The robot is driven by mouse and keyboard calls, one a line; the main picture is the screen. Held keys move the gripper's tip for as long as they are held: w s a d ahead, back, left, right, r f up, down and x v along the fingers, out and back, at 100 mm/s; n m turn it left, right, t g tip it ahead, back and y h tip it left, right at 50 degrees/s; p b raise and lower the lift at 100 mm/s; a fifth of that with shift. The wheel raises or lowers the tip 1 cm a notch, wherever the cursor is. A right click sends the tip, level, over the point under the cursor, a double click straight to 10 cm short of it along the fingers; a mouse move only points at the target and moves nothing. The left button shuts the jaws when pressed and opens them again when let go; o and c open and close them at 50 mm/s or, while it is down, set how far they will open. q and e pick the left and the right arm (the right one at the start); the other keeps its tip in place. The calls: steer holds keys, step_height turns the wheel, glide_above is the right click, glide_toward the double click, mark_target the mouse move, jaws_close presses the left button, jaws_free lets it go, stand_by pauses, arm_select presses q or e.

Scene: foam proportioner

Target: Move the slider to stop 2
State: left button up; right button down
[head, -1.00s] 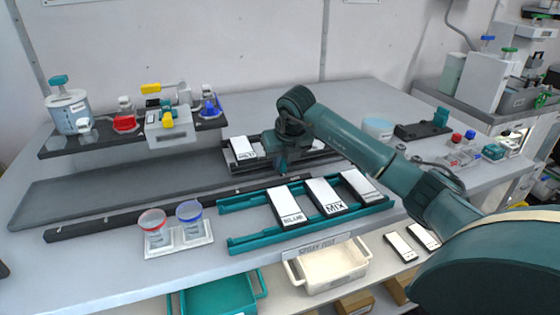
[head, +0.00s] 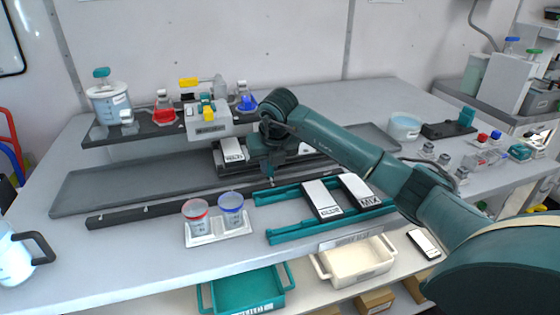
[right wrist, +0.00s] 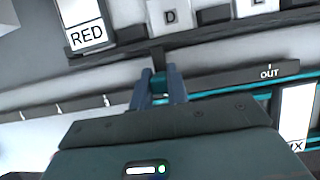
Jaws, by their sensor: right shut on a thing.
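A dark rail (head: 165,207) with small white marks runs along the table in front of a long grey tray. In the right wrist view the rail (right wrist: 225,83) has a mark labelled OUT to the right and several unlabelled ticks to the left. My right gripper (head: 270,176) is at the rail's right part. In the right wrist view its fingers (right wrist: 160,87) are shut on a small teal piece (right wrist: 159,80), seemingly the slider, between OUT and the nearest left tick. No stop number is readable. My left gripper is out of view.
Two cups (head: 195,212) stand in a white holder in front of the rail. Teal rails (head: 285,234) carry the BLUE (head: 322,198) and MIX (head: 360,190) cards. The RED card (right wrist: 84,30) lies behind my gripper.

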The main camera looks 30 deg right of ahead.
steer(key=c, duration=1.4)
jaws_free()
steer(key=shift+o, duration=0.2)
steer(key=shift+r, duration=0.1)
steer(key=b+v, duration=0.1)
steer(key=v, duration=1.2)
steer(key=shift+s, duration=0.1)
